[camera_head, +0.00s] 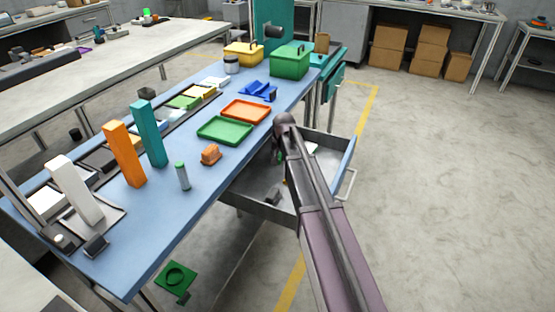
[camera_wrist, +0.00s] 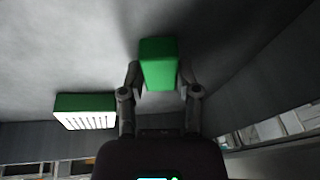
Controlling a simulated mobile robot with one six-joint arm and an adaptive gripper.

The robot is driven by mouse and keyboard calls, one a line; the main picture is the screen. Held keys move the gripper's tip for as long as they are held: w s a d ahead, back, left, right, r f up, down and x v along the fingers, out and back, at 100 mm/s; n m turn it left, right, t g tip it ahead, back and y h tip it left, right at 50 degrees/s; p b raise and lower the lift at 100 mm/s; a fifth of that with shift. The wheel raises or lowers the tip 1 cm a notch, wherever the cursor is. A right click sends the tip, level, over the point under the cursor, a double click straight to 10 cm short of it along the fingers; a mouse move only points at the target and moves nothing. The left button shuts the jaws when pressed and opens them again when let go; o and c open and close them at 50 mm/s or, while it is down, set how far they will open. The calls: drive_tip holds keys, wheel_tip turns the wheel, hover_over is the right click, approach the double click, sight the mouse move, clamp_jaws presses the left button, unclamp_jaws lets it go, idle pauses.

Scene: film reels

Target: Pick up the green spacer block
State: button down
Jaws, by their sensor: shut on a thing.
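The green spacer block (camera_wrist: 158,58) is between the two fingers of my gripper (camera_wrist: 159,76) in the wrist view. The fingers are closed against its left and right sides. In the head view my arm reaches into the open grey drawer (camera_head: 348,160) beside the blue table. My gripper and the block are mostly hidden there behind the arm. The wrist view does not make clear whether the block is touching the drawer floor.
A green and white slotted piece (camera_wrist: 84,104) lies left of the block in the wrist view. Drawer walls stand close by. The blue table (camera_head: 185,230) holds an orange block (camera_head: 124,153), a teal block (camera_head: 149,133) and trays. Open floor lies to the right.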

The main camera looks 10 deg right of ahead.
drive_tip(key=shift+r, duration=0.15)
idle(0.3)
wheel_tip(320, 180, up, 3)
drive_tip(key=p, duration=0.3)
drive_tip(key=s+d, duration=0.3)
drive_tip(key=d, duration=0.2)
drive_tip(key=s+d, duration=0.7)
drive_tip(key=d, duration=0.2)
drive_tip(key=shift+s+d, duration=0.25)
drive_tip(key=shift+d, duration=0.05)
drive_tip(key=shift+r+p, duration=0.2)
drive_tip(key=shift+p, duration=0.2)
